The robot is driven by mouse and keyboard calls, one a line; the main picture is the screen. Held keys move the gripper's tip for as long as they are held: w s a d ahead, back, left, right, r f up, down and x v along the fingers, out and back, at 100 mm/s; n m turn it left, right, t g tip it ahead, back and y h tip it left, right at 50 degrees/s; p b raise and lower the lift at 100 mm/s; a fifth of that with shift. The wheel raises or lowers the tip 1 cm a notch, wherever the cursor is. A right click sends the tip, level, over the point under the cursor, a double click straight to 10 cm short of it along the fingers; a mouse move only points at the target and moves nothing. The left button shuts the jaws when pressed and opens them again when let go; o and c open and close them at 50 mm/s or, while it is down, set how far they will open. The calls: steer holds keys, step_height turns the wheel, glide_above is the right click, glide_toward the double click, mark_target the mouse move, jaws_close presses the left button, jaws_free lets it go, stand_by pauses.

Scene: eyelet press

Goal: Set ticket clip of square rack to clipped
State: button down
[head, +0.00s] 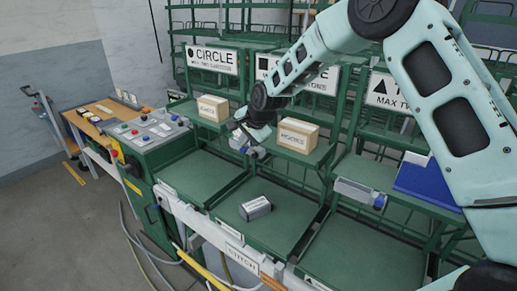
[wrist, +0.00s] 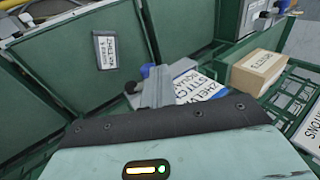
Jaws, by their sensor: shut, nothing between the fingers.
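The square rack is the middle one; its sign (head: 297,75) is partly covered by my arm. My gripper (head: 243,143) is shut and empty at the front edge of its upper shelf, left of a cardboard box (head: 297,135). In the wrist view my gripper (wrist: 156,84) is right beside a white printed ticket (wrist: 197,86) and blue parts of the ticket clip (wrist: 130,87). The fingers hide much of the clip. I cannot tell whether they touch it or how the clip is set.
A grey labelled box (head: 256,208) lies on the lower green tray. The triangle rack at right has its own clip with a blue knob (head: 379,201) and a blue bin (head: 428,184). A control panel (head: 147,130) stands at left. Open floor (head: 50,235) lies front left.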

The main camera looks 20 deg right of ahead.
steer(key=shift+d, duration=0.15)
steer(key=shift+r+p, duration=0.55)
steer(key=shift+r, duration=0.2)
steer(key=shift+r, duration=0.2)
steer(key=s+r+b, duration=0.2)
steer(key=s+r, duration=0.1)
steer(key=r, duration=1)
steer(key=shift+d+r, duration=0.15)
steer(key=shift+d, duration=0.25)
